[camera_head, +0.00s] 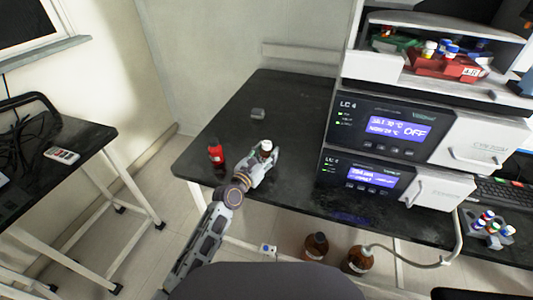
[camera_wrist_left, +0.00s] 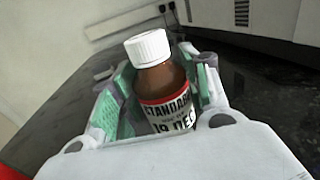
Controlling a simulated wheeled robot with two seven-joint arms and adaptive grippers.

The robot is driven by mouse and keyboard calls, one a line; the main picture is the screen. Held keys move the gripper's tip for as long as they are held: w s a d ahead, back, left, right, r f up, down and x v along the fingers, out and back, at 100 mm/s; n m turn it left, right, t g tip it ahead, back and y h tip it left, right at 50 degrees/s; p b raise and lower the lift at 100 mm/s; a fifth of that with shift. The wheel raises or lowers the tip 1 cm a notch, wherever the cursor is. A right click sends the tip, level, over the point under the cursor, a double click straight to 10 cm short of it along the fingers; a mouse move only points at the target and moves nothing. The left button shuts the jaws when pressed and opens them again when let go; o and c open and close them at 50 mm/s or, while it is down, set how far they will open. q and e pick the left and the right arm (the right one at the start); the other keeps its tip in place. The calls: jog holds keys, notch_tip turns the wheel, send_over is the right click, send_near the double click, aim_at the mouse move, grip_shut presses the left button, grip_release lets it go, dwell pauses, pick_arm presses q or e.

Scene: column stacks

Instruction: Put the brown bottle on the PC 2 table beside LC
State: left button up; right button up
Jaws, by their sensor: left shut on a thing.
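The brown bottle (camera_wrist_left: 158,85) has a white cap and a white and red label that reads "STANDARD". In the left wrist view it stands between the two green-padded fingers of my left gripper (camera_wrist_left: 155,95), which is shut on it. In the head view the bottle (camera_head: 266,148) and my left gripper (camera_head: 262,160) are over the black table (camera_head: 225,130), left of the LC stack (camera_head: 390,150). The bottle looks about upright. I cannot tell whether its base touches the table. My right gripper is not in view.
A red bottle (camera_head: 216,154) stands on the table left of my gripper. A small grey object (camera_head: 258,114) lies farther back. Two large brown bottles (camera_head: 316,246) (camera_head: 357,261) are below the front edge. A red tray (camera_head: 447,68) tops the stack. Bare tabletop lies behind my gripper.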

aim_at(263, 157)
pick_arm(q)
jog(key=o, duration=1.1)
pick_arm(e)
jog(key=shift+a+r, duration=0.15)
pick_arm(q)
jog(key=shift+r, duration=0.1)
jog(key=shift+v, duration=0.95)
jog(key=shift+p+v, duration=0.3)
jog(key=shift+v, duration=4.4)
jog(key=shift+s+a, duration=0.15)
jog(key=shift+s, duration=0.15)
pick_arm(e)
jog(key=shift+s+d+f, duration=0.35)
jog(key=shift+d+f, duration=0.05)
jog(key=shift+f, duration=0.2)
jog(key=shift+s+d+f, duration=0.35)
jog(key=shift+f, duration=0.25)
